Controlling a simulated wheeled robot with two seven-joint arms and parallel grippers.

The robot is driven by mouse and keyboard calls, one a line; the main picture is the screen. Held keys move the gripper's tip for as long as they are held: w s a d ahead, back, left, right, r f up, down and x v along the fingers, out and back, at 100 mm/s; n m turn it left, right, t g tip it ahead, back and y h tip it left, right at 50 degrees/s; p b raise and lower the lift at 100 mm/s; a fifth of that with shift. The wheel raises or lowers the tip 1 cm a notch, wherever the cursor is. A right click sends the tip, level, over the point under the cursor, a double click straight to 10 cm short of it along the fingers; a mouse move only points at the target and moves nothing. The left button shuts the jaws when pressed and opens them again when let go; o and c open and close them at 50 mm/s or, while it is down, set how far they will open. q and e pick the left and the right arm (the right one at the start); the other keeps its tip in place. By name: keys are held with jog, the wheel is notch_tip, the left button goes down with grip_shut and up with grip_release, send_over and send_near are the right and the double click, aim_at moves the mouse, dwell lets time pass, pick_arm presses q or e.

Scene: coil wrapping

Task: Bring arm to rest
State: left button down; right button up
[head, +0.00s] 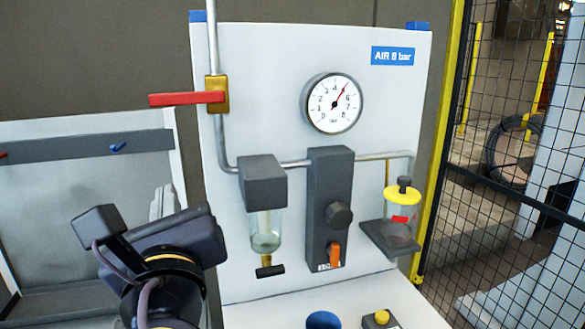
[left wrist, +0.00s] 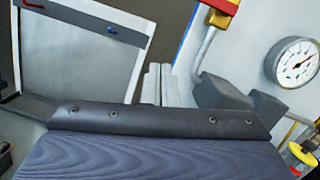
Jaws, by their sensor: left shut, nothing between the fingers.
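My left arm comes in at the lower left of the head view. Its dark wrist hides part of its gripper (head: 163,201), whose pale fingers point away, left of the white air panel (head: 290,75). In the left wrist view the left gripper (left wrist: 156,84) shows its two pale fingers side by side, shut and empty. The fingers appear apart from everything around them. My right gripper is in neither view.
The panel carries a red-handled valve (head: 187,98), a gauge (head: 333,103), a clear filter bowl (head: 266,230), a dark regulator block (head: 330,190) and a yellow-topped oiler (head: 402,205). A grey board (head: 90,195) stands left; a mesh fence (head: 500,150) stands right.

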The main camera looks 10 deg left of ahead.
pick_arm(q)
jog(key=s+a+f+n+g+h, duration=0.15)
jog(key=a+f+n+g, duration=0.3)
jog(key=f, duration=0.65)
jog(key=s+a+f+n+g+h, duration=0.15)
jog(key=a+f+n+g, duration=0.35)
jog(key=f, duration=0.5)
jog(key=s+d+f+n+g+h, duration=0.1)
jog(key=s+d+f+n+h, duration=0.3)
jog(key=n, duration=0.6)
jog(key=s+d+f+n+g+h, duration=0.2)
jog(key=s+d+f+n+h, duration=0.2)
jog(key=f+n, duration=0.4)
jog(key=shift+d+n+h, duration=0.15)
jog(key=shift+n+h, duration=0.65)
jog(key=shift+n, duration=0.15)
